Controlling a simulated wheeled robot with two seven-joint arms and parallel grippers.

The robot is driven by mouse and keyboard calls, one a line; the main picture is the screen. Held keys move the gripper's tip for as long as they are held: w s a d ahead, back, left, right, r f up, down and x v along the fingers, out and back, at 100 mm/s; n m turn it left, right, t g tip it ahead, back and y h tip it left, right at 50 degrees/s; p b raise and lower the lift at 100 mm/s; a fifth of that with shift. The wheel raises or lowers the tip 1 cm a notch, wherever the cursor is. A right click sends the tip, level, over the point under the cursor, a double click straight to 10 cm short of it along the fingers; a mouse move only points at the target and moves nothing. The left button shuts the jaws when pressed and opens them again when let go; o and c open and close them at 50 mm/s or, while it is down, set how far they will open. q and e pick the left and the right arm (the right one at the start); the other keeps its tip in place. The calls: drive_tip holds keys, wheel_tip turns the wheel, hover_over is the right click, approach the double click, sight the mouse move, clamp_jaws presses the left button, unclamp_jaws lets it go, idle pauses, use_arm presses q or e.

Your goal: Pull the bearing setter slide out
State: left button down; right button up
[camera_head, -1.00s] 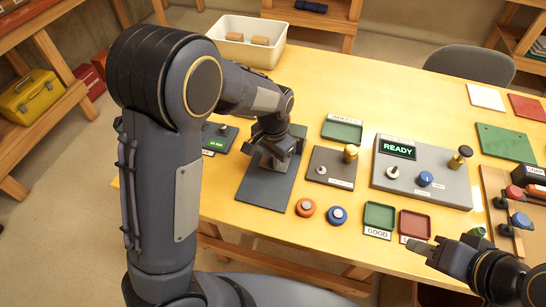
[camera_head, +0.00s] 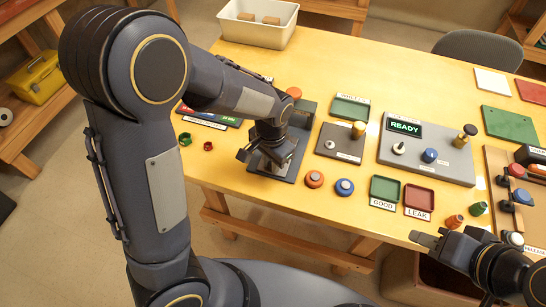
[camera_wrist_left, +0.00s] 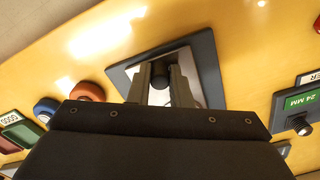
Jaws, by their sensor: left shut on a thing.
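The bearing setter is a dark rectangular base (camera_head: 297,143) on the table, left of the middle in the head view. Its dark frame (camera_wrist_left: 207,62) also shows in the wrist view, around a pale plate (camera_wrist_left: 190,62). My left gripper (camera_head: 258,158) is over the base's front part. In the wrist view the left gripper (camera_wrist_left: 161,82) is shut on a dark upright knob (camera_wrist_left: 160,76), which seems to belong to the slide. The gripper hides much of the slide in the head view. My right gripper (camera_head: 424,239) is at the table's front right, away from the setter; its jaw opening is unclear.
A grey READY panel (camera_head: 440,158) and a knobbed plate (camera_head: 338,148) stand to the right. Orange (camera_head: 314,179) and blue (camera_head: 344,187) buttons sit near the front edge. GOOD (camera_head: 385,188) and LEAK (camera_head: 419,200) trays lie right of them. A white bin (camera_head: 256,34) stands behind.

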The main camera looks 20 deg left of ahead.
use_arm(q)
drive_tip(key=shift+s, duration=0.15)
drive_tip(key=c, duration=1.3)
unclamp_jaws()
drive_tip(key=shift+s, duration=0.1)
wheel_tip(320, 180, up, 8)
drive_tip(key=shift+f, duration=0.1)
drive_tip(key=s+a+r+n+t+h, duration=0.1)
drive_tip(key=s+a+r+n+t, duration=0.1)
drive_tip(key=s, duration=0.3)
drive_tip(key=s+a+r+n+t+h, duration=0.1)
drive_tip(key=s+a+r+n, duration=0.1)
drive_tip(key=s, duration=0.4)
drive_tip(key=s+a+r+n+t+h, duration=0.1)
drive_tip(key=s+a+r+n+t, duration=0.1)
drive_tip(key=s, duration=0.3)
drive_tip(key=shift+s+a+n+t+h, duration=0.2)
drive_tip(key=shift+a+n+t+h, duration=0.15)
drive_tip(key=shift+a+n, duration=0.4)
